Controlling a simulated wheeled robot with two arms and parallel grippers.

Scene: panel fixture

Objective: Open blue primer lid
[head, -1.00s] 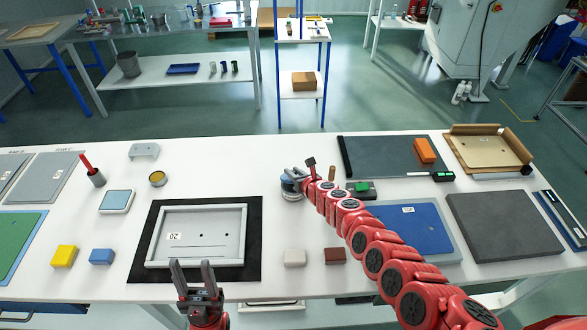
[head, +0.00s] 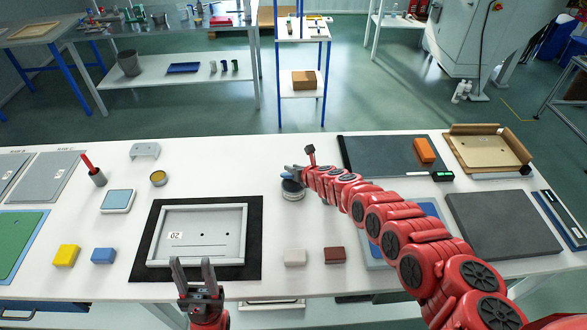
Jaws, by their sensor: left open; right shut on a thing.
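The blue primer can (head: 292,190) stands on the white table, right of the framed panel. Its blue lid (head: 287,176) shows at the tip of my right gripper (head: 292,170), just above the can and a little to its left. My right gripper is shut on the lid; its fingers are small in view and partly hidden. A dark rim shows on the can below the lid. My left gripper (head: 192,268) is open and empty at the table's front edge, before the panel.
A grey framed panel (head: 155,235) lies on a black mat (head: 140,265). White (head: 295,257) and brown (head: 334,255) blocks lie in front of the can. A small yellow tin (head: 158,178) and a red-handled tool in a cup (head: 97,176) stand left. My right arm covers part of a blue panel (head: 430,209).

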